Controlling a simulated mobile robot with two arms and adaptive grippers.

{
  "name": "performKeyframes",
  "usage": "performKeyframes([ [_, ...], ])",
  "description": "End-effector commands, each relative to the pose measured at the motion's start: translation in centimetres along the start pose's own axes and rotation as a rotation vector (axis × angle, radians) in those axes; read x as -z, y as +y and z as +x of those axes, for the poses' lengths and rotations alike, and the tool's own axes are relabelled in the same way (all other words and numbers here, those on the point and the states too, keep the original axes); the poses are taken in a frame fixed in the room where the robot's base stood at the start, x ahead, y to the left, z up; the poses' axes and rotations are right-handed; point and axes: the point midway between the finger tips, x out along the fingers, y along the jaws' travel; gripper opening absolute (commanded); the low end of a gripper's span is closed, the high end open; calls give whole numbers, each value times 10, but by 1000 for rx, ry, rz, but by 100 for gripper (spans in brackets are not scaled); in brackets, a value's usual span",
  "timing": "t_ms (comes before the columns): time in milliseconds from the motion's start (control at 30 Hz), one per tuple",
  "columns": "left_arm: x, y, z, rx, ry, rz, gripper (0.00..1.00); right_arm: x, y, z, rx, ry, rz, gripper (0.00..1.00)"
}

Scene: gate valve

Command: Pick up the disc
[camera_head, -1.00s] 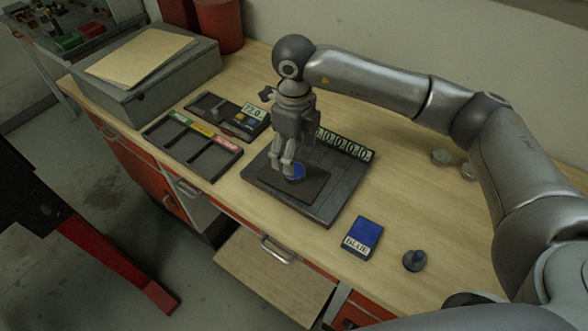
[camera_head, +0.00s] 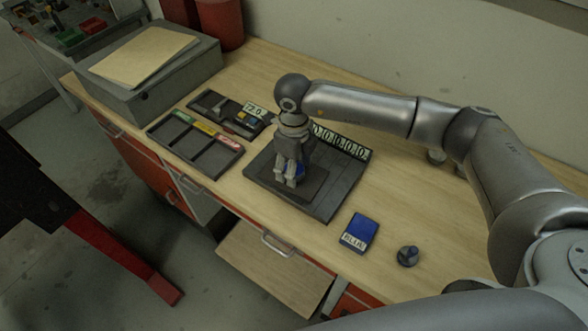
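The blue disc (camera_head: 299,170) lies on the dark pad of a black scale-like plate (camera_head: 333,188) in the middle of the bench. Only a small blue part of it shows past the fingers. My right gripper (camera_head: 288,181) points down over the plate with its fingers at the disc, low over the pad. I cannot tell whether the fingers are closed on it. My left gripper is not in view.
A black tray with coloured labels (camera_head: 197,144) and a small device (camera_head: 228,114) are left. A drawer (camera_head: 272,268) is open below.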

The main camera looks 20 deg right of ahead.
Motion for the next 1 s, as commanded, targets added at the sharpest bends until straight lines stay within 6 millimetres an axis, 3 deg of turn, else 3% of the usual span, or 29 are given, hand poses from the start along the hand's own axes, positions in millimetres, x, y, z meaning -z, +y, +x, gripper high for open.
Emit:
performKeyframes([
  [33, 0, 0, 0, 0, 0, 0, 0, 0, 0, 0, 0, 0, 0, 44],
  [300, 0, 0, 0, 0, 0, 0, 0, 0, 0, -1, 1, -2, 0, 11],
  [667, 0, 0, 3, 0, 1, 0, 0, -1, -1, -7, 1, -3, 1, 11],
  [867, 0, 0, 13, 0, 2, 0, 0, -1, -1, -31, 4, -6, -1, 11],
  [1000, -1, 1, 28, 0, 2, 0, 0, 8, 21, -54, 3, -8, -7, 11],
])
